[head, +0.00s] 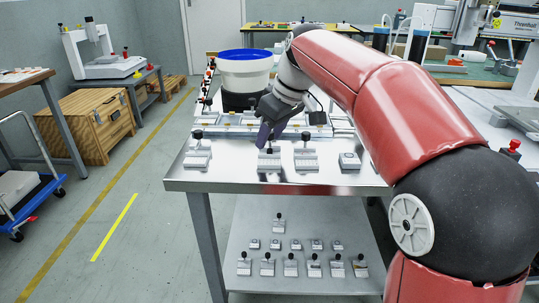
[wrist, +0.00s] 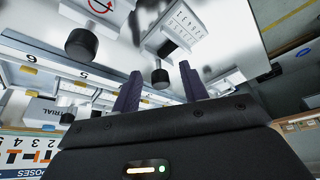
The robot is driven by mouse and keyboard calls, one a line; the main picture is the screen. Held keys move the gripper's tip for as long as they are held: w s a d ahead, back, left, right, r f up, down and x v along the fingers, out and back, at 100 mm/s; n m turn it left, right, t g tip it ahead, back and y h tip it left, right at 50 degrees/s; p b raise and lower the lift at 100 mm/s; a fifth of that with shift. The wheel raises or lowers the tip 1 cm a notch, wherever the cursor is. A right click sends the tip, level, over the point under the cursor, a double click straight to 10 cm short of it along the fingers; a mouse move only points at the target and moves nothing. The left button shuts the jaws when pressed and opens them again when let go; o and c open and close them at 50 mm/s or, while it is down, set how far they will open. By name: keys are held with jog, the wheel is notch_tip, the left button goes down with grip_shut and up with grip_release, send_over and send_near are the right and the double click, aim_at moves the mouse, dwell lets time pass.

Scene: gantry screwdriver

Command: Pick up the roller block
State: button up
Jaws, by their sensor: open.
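Several grey-white blocks stand along the front of the metal table. Three carry a black knob: a left one (head: 197,158), a middle one (head: 269,162) and a right one (head: 305,160). A small low block (head: 349,161) stands further right. I cannot tell by sight which is the roller block. My gripper (head: 266,134) is open, with its dark purple fingers close above and beside the middle block's knob. In the wrist view, my gripper (wrist: 160,85) has a black knob (wrist: 160,76) between or just beyond its fingertips, near a slotted white block (wrist: 184,28).
Another black knob (wrist: 81,43) stands left in the wrist view. A numbered rail fixture (head: 238,124) lies behind the blocks, with a blue-rimmed white bowl (head: 245,70) beyond. The lower shelf (head: 300,218) holds more blocks. Bare table (head: 228,175) shows in front.

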jog(key=shift+a+f, duration=0.1)
jog(key=shift+f, duration=0.15)
grip_shut()
